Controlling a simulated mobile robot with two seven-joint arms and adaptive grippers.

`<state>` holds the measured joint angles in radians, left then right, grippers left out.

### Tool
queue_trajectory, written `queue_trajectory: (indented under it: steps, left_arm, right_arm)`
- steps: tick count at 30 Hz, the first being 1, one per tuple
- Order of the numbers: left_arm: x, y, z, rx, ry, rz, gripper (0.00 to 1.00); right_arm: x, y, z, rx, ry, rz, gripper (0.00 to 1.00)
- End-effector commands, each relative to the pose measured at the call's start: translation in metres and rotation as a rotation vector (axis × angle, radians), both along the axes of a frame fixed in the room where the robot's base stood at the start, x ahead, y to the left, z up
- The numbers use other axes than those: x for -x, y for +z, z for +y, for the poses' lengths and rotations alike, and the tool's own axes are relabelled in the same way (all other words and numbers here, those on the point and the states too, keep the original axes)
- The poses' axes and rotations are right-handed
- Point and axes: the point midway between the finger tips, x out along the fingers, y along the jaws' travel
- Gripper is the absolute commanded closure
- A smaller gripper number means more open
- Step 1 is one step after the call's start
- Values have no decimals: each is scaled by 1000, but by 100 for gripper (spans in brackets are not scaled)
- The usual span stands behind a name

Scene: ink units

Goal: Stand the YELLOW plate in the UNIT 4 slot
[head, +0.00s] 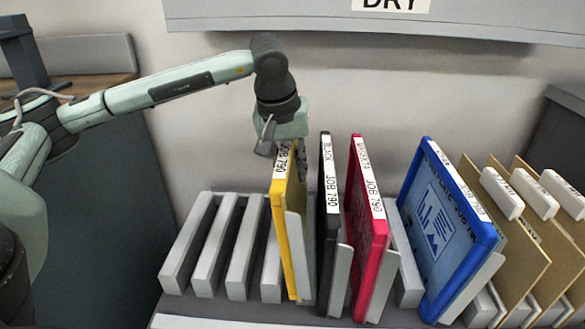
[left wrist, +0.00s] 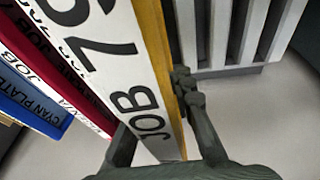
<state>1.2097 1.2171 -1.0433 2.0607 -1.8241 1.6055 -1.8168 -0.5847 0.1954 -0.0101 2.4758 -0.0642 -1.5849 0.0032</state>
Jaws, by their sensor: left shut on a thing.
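The yellow plate (head: 290,238) stands nearly upright in the grey slotted rack (head: 187,248), left of the black plate (head: 327,225). My left gripper (head: 275,140) is shut on its upper end, at the far corner. In the left wrist view the yellow plate (left wrist: 155,35) runs up between the two fingers (left wrist: 165,140), its white JOB 790 label facing the camera. Part of that label is hidden by the gripper in the head view. I cannot tell whether the plate's lower edge is fully seated. No UNIT 4 marking is readable. My right gripper is out of view.
A magenta plate (head: 365,225) and a blue cyan plate (head: 440,235) stand to the right. Tan boards (head: 510,250) with white tabs stand beyond them. Empty slots between grey dividers (head: 222,245) lie left of the yellow plate. A grey cabinet marked DRY (head: 300,15) hangs above.

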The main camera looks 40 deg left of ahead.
Motion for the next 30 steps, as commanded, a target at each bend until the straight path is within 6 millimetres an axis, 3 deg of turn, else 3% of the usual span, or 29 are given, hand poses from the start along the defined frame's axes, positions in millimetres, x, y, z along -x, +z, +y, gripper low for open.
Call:
queue_trajectory:
  steps: [1, 12, 13, 19, 30]
  left_arm:
    - [7, -16, 0, -4, -1, 36, 100]
    - [7, -17, 0, -5, 1, 37, 100]
    - [7, -17, 0, -5, 1, 37, 84]
    - [6, -16, 0, -4, 0, 32, 59]
    - [5, -9, 0, -4, 1, 23, 57]
  right_arm:
    - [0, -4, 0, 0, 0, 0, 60]
    - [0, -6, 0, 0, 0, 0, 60]
    - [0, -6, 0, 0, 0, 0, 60]
    - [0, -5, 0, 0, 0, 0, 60]
    - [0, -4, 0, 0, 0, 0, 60]
